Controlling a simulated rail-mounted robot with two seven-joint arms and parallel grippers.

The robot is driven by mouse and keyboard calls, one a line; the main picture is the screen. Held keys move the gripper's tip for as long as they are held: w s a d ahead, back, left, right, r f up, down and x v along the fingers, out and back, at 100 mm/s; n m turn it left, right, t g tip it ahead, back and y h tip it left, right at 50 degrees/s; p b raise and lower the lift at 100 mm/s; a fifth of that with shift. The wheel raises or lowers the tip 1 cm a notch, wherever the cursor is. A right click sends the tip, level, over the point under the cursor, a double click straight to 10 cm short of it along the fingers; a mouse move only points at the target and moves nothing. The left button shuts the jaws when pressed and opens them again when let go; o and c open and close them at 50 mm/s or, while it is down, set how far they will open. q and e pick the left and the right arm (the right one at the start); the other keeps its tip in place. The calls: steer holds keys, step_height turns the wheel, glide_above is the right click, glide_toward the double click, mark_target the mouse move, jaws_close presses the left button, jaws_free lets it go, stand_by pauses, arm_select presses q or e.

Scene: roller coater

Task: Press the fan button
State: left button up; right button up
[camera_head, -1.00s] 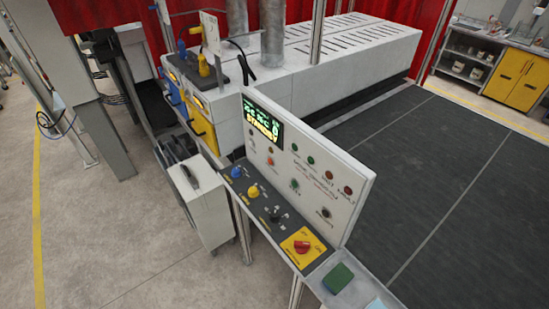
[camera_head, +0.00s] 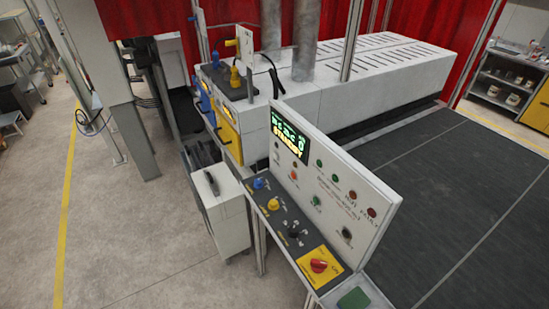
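A white upright control panel (camera_head: 330,190) stands right of centre. Its green-lit display (camera_head: 290,138) shows a word that looks like STANDBY. Several small round buttons sit on its face: green ones (camera_head: 319,163), red ones (camera_head: 371,212), an orange-red one (camera_head: 293,174) and a dark one (camera_head: 347,233). Their labels are too small to read, so I cannot tell which is the fan button. A sloped dark ledge below has a blue knob (camera_head: 259,183), a yellow knob (camera_head: 273,204), a black knob (camera_head: 294,232) and a red switch (camera_head: 319,266) on a yellow plate. Neither gripper shows.
A long white slotted housing (camera_head: 375,65) stands behind the panel, with a dark conveyor bed (camera_head: 455,180) at right. A pale box (camera_head: 218,205) stands left of the panel. A green pad (camera_head: 354,298) lies at the bottom. Open floor (camera_head: 130,235) is at left.

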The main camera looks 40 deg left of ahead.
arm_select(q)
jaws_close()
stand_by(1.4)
